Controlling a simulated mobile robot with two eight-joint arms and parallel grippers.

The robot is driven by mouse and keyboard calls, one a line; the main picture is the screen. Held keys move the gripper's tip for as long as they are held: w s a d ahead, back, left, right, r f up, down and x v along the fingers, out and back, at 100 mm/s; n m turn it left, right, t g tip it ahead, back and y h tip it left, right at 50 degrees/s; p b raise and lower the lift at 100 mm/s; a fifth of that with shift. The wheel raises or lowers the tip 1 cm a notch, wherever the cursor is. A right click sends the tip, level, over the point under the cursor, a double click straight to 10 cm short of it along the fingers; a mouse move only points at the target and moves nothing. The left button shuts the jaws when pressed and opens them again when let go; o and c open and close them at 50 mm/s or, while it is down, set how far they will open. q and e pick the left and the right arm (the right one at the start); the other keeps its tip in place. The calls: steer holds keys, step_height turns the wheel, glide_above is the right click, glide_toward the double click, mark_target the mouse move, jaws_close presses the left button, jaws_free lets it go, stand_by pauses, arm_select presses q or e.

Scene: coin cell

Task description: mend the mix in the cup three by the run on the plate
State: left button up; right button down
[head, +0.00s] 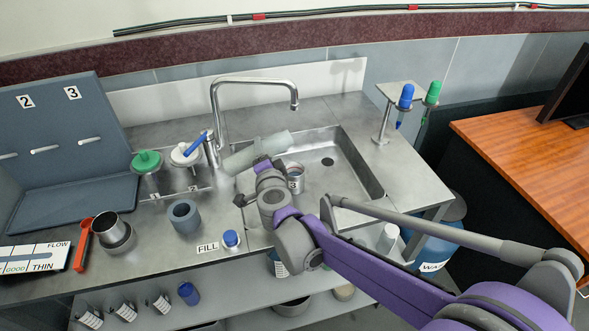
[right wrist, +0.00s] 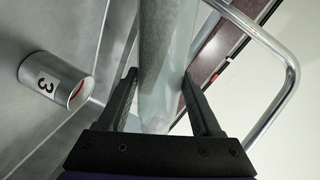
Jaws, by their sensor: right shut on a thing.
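My right gripper (head: 259,167) is shut on a grey-green, partly see-through cylinder (head: 272,145), held nearly level over the left part of the sink. In the right wrist view the cylinder (right wrist: 158,60) runs between the two fingers (right wrist: 163,90). The metal cup three (head: 295,180) stands just right of the gripper; its label shows in the right wrist view (right wrist: 48,84). Its contents are mostly hidden, with a red mark near the rim. The plate (head: 42,246), marked FLOW, GOOD and THIN, lies at the far left with a greyish run on it. My left gripper is out of view.
A red-orange tool (head: 82,245) and steel cup (head: 106,229) are beside the plate. The tap (head: 253,82) arches behind the held cylinder. The sink's right side (head: 345,165) is clear.

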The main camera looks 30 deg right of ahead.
steer(key=shift+f, duration=0.1)
stand_by(0.7)
steer(key=shift+d+f+m+y+b, duration=0.2)
steer(key=shift+f+m+y+b, duration=0.45)
steer(key=shift+f+m, duration=1.1)
stand_by(3.3)
steer(key=shift+s+d+f+m, duration=0.1)
steer(key=shift+d+f+m, duration=0.05)
steer(key=shift+m, duration=0.4)
stand_by(1.6)
